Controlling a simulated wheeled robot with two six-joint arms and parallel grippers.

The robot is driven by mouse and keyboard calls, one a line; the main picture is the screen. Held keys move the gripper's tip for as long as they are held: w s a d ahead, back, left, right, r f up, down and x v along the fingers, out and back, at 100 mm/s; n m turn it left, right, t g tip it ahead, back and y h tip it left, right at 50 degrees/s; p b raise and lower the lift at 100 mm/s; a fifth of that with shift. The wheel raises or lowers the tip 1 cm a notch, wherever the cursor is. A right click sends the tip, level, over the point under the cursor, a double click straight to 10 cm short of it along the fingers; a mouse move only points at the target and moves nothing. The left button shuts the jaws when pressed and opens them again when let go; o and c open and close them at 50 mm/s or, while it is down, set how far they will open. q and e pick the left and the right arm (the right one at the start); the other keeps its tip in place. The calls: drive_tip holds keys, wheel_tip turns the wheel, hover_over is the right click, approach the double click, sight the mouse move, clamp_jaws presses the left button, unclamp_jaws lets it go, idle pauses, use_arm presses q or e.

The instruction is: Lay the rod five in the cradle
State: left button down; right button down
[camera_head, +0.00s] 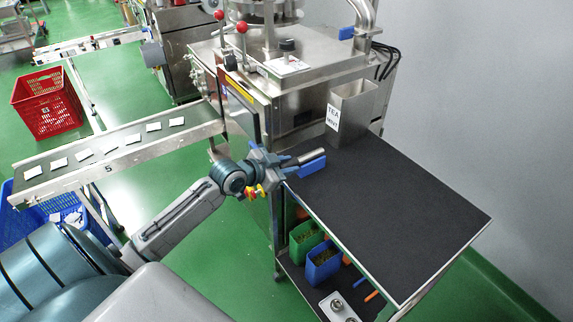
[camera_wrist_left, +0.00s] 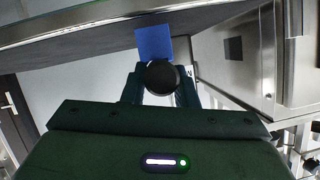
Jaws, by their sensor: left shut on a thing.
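My left gripper (camera_head: 272,161) is shut on a grey metal rod (camera_head: 304,157) at the near left corner of the dark table. The rod points right from the jaws, close beside the blue cradle (camera_head: 312,168) at the table's edge. In the left wrist view the rod's round dark end (camera_wrist_left: 163,77) sits between the fingers, with the blue cradle (camera_wrist_left: 151,42) just beyond it. I cannot tell whether the rod touches the cradle. No number on the rod is readable. My right gripper is not in view.
The dark table top (camera_head: 400,215) is largely clear. A metal tea bin (camera_head: 352,108) stands at its back. Green (camera_head: 303,240) and blue (camera_head: 323,262) bins are on the shelf below. A conveyor (camera_head: 110,150) with several white packets runs left of the steel machine (camera_head: 300,75).

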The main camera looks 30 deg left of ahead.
drive_tip(key=shift+s, duration=0.15)
use_arm(q)
drive_tip(key=c, duration=1.1)
unclamp_jaws()
drive_tip(key=o, duration=0.6)
use_arm(e)
drive_tip(key=shift+s+a, duration=0.1)
drive_tip(key=shift+a, duration=0.15)
use_arm(q)
drive_tip(key=shift+o, duration=0.2)
drive_tip(key=shift+s, duration=0.15)
use_arm(e)
drive_tip(key=shift+r, duration=0.1)
use_arm(q)
drive_tip(key=shift+s+a+r+p, duration=0.2)
drive_tip(key=shift+s+r+p, duration=0.2)
drive_tip(key=shift+p, duration=0.3)
drive_tip(key=p+v, duration=0.2)
drive_tip(key=v, duration=0.1)
drive_tip(key=p+v, duration=0.2)
drive_tip(key=p, duration=0.1)
drive_tip(key=shift+s, duration=0.3)
drive_tip(key=shift+p+v, duration=1)
drive_tip(key=shift+v, duration=0.15)
use_arm(e)
wheel_tip(320, 180, up, 8)
drive_tip(key=shift+s+d, duration=0.25)
drive_tip(key=shift+s, duration=0.15)
